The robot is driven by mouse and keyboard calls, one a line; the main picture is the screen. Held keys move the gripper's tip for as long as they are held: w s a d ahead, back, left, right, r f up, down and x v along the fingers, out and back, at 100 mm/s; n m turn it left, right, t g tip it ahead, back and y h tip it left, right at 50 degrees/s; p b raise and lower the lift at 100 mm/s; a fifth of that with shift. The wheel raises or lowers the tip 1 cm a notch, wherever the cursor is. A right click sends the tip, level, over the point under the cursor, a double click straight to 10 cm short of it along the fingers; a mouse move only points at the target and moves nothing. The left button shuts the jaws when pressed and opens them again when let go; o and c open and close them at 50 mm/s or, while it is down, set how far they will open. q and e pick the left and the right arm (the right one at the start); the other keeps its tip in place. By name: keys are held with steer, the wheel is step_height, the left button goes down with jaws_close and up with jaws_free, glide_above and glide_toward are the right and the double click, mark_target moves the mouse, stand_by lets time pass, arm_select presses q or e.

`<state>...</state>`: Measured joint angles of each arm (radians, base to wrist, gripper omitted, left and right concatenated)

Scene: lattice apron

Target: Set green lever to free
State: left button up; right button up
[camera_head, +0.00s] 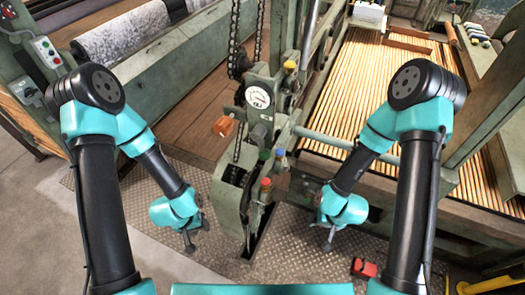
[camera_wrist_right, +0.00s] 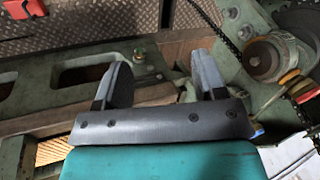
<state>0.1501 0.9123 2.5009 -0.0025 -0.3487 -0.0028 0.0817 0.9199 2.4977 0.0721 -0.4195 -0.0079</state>
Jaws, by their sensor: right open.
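The green lever's setting marks are too small to read. My left gripper (camera_head: 196,233) is low, left of the column, with its fingertips apart and empty. My right gripper (camera_head: 321,235) is low, right of the column and away from the knobs. In the right wrist view its fingers (camera_wrist_right: 165,80) are spread with nothing between them.
An orange handle (camera_head: 224,127) juts left from the column, and a yellow-orange knob (camera_head: 290,65) tops it. Chains hang beside it. A slatted bed (camera_head: 350,90) lies right behind. A red box (camera_head: 364,268) lies on the metal plate floor (camera_head: 310,262). Space before the column is open.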

steer(key=w+a+r+t+h, duration=0.2)
steer(key=w+a+r+t, duration=0.25)
steer(key=a, duration=0.35)
steer(key=t+h, duration=0.5)
steer(key=t, duration=0.7)
glide_toward(265, 155)
steer(key=s+a+f, duration=0.1)
steer(key=s+a, duration=0.1)
steer(key=s, duration=0.4)
steer(key=shift+f+n+g, duration=0.1)
steer(key=shift+n+g, duration=0.15)
steer(key=shift+n, duration=0.15)
steer(key=shift+w, duration=0.1)
steer(key=x, duration=1.7)
steer(key=shift+w+d, duration=0.1)
steer(key=shift+d, duration=0.15)
